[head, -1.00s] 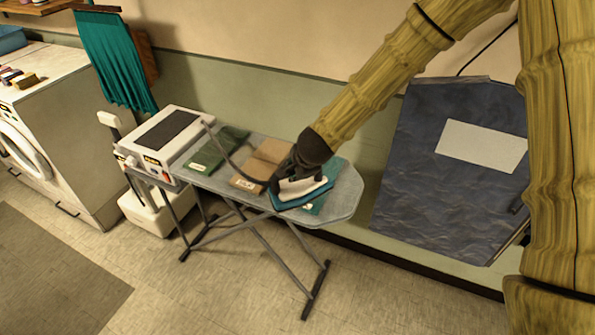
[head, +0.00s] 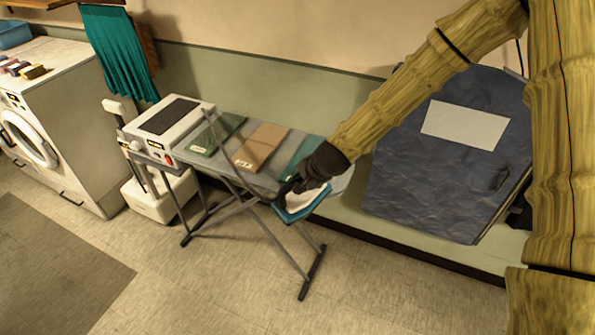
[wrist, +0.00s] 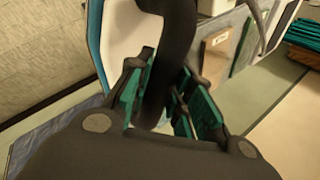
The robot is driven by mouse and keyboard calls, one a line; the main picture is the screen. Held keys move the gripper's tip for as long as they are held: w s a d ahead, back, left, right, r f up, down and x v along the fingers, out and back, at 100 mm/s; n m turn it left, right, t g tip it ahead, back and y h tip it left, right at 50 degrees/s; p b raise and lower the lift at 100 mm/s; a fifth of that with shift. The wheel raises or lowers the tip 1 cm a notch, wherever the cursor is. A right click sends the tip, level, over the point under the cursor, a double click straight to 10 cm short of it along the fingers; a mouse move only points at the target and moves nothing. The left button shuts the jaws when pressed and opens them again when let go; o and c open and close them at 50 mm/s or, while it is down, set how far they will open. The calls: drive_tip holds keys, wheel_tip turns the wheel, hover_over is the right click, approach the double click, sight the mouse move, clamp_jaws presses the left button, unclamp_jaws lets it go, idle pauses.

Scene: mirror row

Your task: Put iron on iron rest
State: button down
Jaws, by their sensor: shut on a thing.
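The iron (head: 303,202), white with a teal base, is at the front edge of the ironing board (head: 258,182), toward its right end. It partly overhangs the edge in the head view; I cannot tell whether it touches the board. My gripper (head: 294,184) is shut on its dark handle, which shows between the finger pads in the wrist view (wrist: 172,62). A white station with a dark ribbed plate (head: 166,116) on top, seemingly the iron rest, stands at the board's left end. A cord runs from the iron toward it.
Green (head: 214,135), tan (head: 262,146) and teal (head: 300,158) folded cloths lie in a row on the board. A washer (head: 55,130) stands at the left. A dark blue panel (head: 440,180) leans on the wall at right.

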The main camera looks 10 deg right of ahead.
drive_tip(key=s+d+f+n+g+y, duration=0.2)
drive_tip(key=s+f+n, duration=0.4)
drive_tip(key=f, duration=0.4)
drive_tip(key=s+d+f+n+g+y, duration=0.2)
drive_tip(key=s+f+n+g, duration=0.2)
drive_tip(key=s+f+n, duration=0.3)
wheel_tip(320, 180, down, 3)
drive_tip(key=shift+s+d, duration=0.35)
drive_tip(key=shift+s, duration=0.55)
